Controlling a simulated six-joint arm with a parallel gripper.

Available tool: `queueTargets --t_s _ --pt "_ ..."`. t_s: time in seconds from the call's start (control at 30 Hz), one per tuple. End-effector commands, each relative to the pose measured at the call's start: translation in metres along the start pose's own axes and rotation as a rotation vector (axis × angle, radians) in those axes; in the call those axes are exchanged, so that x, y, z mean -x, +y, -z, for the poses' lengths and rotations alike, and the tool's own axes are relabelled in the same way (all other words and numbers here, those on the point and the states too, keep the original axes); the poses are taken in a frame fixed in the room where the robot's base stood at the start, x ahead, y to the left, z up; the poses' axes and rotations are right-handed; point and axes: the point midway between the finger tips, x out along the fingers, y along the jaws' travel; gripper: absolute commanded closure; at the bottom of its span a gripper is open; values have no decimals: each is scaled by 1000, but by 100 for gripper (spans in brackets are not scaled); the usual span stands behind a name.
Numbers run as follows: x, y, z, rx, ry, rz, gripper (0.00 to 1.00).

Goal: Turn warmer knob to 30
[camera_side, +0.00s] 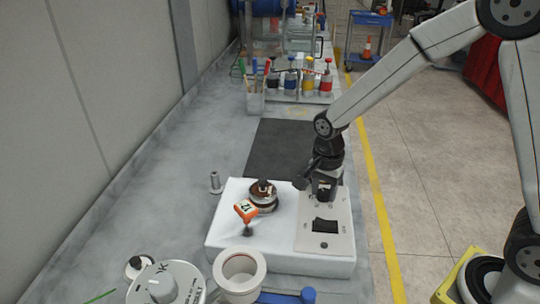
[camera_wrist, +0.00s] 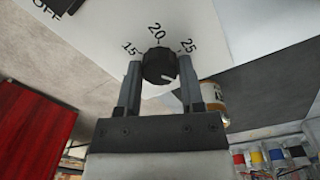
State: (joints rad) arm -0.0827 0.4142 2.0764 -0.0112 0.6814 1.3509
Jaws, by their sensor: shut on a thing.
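The white warmer (camera_side: 222,238) stands on the bench in the side view, with a grey control panel (camera_side: 312,236) at its right. My gripper (camera_side: 325,188) points down over the far part of this panel and hides the knob there. In the wrist view the black round knob (camera_wrist: 158,66) sits between the two fingers of my gripper (camera_wrist: 159,82), which is shut on it. The printed marks 15, 20 and 25 show around the knob. No 30 mark is visible; the right finger covers part of that side.
A black rocker switch (camera_side: 325,226) lies on the panel in front of my gripper. A round coppery vessel (camera_side: 264,200) and an orange-tagged thing (camera_side: 246,211) are on the warmer's left. A white cup (camera_side: 240,268) stands in front. A dark mat (camera_side: 280,148) lies bare behind.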

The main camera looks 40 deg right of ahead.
Motion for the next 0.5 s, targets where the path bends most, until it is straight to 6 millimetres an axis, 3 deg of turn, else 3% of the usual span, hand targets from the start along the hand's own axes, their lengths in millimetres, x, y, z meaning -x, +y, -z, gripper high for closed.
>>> queueTargets --t_s 0.03,0.07,0.1,0.17,0.5 --pt "2 -1 0 1 0 3 100" --pt "2 -1 0 1 0 3 45" --pt "1 -1 0 1 0 3 32" --pt "1 -1 0 1 0 3 16" --pt "1 0 0 2 0 1 16"
